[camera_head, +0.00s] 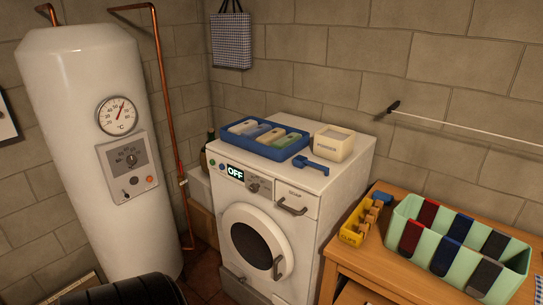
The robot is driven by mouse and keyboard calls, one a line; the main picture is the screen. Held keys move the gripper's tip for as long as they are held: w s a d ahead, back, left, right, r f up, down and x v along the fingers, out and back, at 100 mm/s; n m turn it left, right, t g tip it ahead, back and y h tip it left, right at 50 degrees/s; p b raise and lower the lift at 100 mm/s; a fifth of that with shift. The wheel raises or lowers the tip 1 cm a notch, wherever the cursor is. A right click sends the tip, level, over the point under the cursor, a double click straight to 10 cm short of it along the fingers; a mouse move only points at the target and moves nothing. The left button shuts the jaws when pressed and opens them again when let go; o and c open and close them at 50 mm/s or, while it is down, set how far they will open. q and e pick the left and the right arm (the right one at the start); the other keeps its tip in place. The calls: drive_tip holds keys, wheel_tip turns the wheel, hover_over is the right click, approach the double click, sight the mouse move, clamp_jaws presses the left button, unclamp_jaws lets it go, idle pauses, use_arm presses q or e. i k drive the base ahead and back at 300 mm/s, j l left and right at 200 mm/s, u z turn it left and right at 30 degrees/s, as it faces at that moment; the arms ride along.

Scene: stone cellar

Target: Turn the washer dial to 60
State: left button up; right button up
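The white washer (307,182) stands against the stone wall in the middle of the head view. Its dial (253,187) is a small silvery knob on the upper front panel, right of the display. The display (235,173) reads OFF in bright letters. The marks around the dial are too small to read, so I cannot tell where it points. The round door (233,215) with its dark window is closed. Neither of my grippers is in view, and nothing touches the dial.
A white boiler (85,100) with a gauge and control panel stands left. A blue tray (257,149), a cream box (334,142) and a blue scoop (309,165) sit on the washer. A wooden table (375,262) right holds a mint box (425,255) and a yellow holder (352,236).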

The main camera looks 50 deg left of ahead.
sight(253, 188)
drive_tip(key=u, duration=1.9)
